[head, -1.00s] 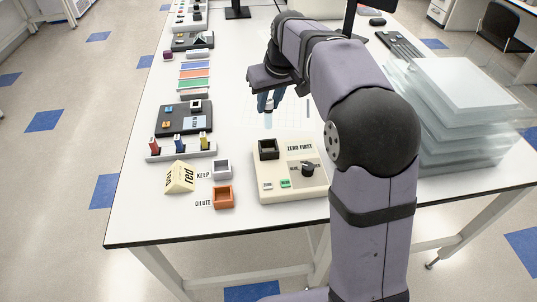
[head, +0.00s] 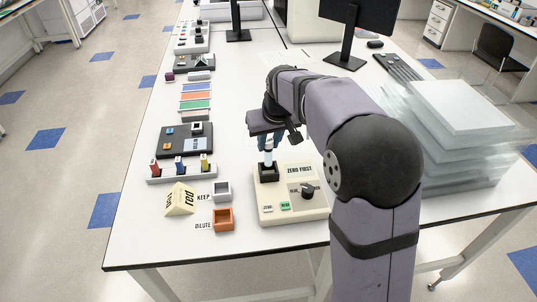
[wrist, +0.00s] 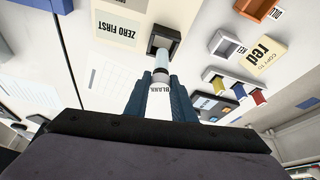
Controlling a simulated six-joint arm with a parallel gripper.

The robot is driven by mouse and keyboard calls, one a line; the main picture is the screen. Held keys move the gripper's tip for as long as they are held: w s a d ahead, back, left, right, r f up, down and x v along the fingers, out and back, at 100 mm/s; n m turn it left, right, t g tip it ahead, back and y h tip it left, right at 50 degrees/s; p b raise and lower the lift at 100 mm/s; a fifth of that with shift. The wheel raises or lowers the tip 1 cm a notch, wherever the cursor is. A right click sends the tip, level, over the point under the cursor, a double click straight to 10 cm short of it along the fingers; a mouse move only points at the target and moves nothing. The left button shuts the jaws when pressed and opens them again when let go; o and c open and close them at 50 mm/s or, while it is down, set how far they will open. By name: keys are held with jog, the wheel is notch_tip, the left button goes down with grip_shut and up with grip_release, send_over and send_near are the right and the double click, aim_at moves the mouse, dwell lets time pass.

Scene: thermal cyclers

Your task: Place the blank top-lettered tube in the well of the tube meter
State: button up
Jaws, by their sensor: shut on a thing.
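My gripper (head: 267,142) is shut on the blank tube (head: 268,157), a clear tube with a white label. In the wrist view my gripper (wrist: 160,82) has its blue fingers on either side of the tube (wrist: 161,104), whose label reads "BLANK". The tube is roughly upright over the dark square well (head: 268,172) of the cream tube meter (head: 292,205). In the wrist view its lower end overlaps the well (wrist: 164,39); I cannot tell how deep it is. The meter has a "ZERO FIRST" label, a black knob and a green button.
Left of the meter are an orange "DILUTE" holder (head: 223,218), a grey "KEEP" holder (head: 221,191) and a folded card (head: 180,201). A rack (head: 182,174) holds red, blue and yellow-topped tubes. Stacked clear boxes (head: 455,130) stand at the right.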

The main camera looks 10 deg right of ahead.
aim_at(269, 154)
jog(key=shift+f+p, duration=0.45)
jog(key=shift+f, duration=1.9)
jog(key=shift+f, duration=0.1)
jog(key=shift+f, duration=0.15)
jog(key=o, duration=1.1)
jog(key=shift+c, duration=0.2)
jog(key=shift+r, duration=0.3)
jog(key=b+v, duration=0.2)
jog(key=v, duration=1)
